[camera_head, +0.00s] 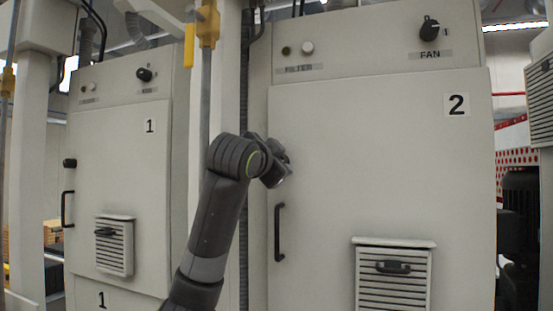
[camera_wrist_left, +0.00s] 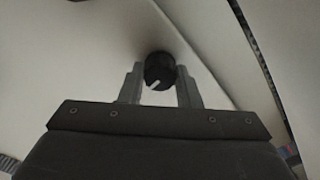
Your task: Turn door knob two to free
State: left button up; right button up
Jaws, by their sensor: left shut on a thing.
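Door two (camera_head: 380,160) is the large pale cabinet door marked 2, and it stands shut in the head view. My left gripper (camera_head: 280,165) is at the door's upper left edge, above the black handle. The arm and gripper hide the door knob in the head view. In the left wrist view the black round knob (camera_wrist_left: 159,68) sits between the two grey fingers of my left gripper (camera_wrist_left: 159,75), which are shut on it. A white pointer mark on the knob slants to the lower left. My right gripper is out of view.
A black vertical handle (camera_head: 279,232) is below my gripper. A louvred vent (camera_head: 393,280) with a black grip is low on the door. Cabinet one (camera_head: 120,190), with its own knob (camera_head: 70,162), stands to the left. A FAN switch (camera_head: 429,29) is above door two.

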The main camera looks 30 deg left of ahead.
pick_arm(q)
jog(key=shift+m, duration=0.6)
jog(key=o, duration=1)
jog(key=shift+w, duration=0.1)
jog(key=shift+f, duration=0.1)
